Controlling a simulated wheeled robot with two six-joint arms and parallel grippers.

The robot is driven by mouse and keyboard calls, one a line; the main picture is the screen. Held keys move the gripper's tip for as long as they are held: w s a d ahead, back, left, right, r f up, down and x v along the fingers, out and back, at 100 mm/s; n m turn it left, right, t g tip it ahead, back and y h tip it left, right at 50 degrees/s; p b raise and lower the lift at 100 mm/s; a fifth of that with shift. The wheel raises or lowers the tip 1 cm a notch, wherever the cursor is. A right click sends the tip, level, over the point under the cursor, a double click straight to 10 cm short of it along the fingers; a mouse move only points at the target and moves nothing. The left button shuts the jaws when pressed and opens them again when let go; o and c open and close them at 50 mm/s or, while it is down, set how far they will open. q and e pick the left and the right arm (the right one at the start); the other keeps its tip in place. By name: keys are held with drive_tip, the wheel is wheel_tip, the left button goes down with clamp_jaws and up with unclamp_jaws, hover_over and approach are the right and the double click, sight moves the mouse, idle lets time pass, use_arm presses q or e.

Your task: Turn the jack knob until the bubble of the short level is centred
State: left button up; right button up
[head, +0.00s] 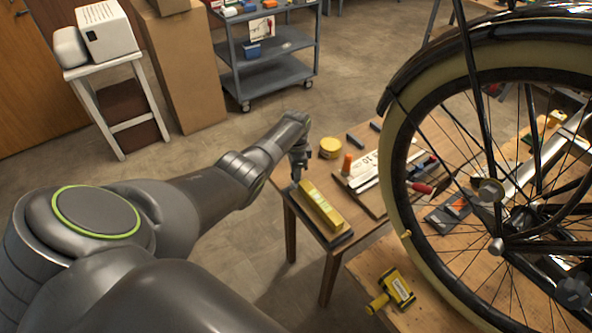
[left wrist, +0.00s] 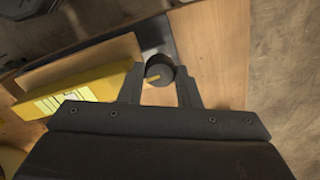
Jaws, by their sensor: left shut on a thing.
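The short level (head: 322,207) is a yellow bar on a dark plate at the front left corner of the wooden table. In the left wrist view the level (left wrist: 75,92) lies to the left of my gripper, its pale label showing. The bubble is too small to make out. The jack knob (left wrist: 158,67) is dark and round with a yellow mark. My left gripper (left wrist: 160,85) is shut on the knob, one finger on each side. In the head view my left gripper (head: 297,178) points down at the level's far end, and the knob is hidden there. My right gripper is not in view.
A bicycle wheel (head: 398,205) fills the right side. On the table, a yellow tin (head: 330,147) and an orange-topped item (head: 347,163) stand beyond the level. A yellow tool (head: 398,288) lies on the nearer wooden surface. A grey cart (head: 265,70) stands behind.

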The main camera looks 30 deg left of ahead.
use_arm(q)
drive_tip(key=m, duration=0.4)
drive_tip(key=shift+m, duration=0.3)
drive_tip(key=m, duration=0.5)
drive_tip(key=shift+m, duration=0.3)
drive_tip(key=m+b, duration=0.1)
drive_tip(key=m, duration=0.3)
drive_tip(key=shift+m, duration=2.5)
drive_tip(key=o, duration=1)
drive_tip(key=shift+r, duration=0.1)
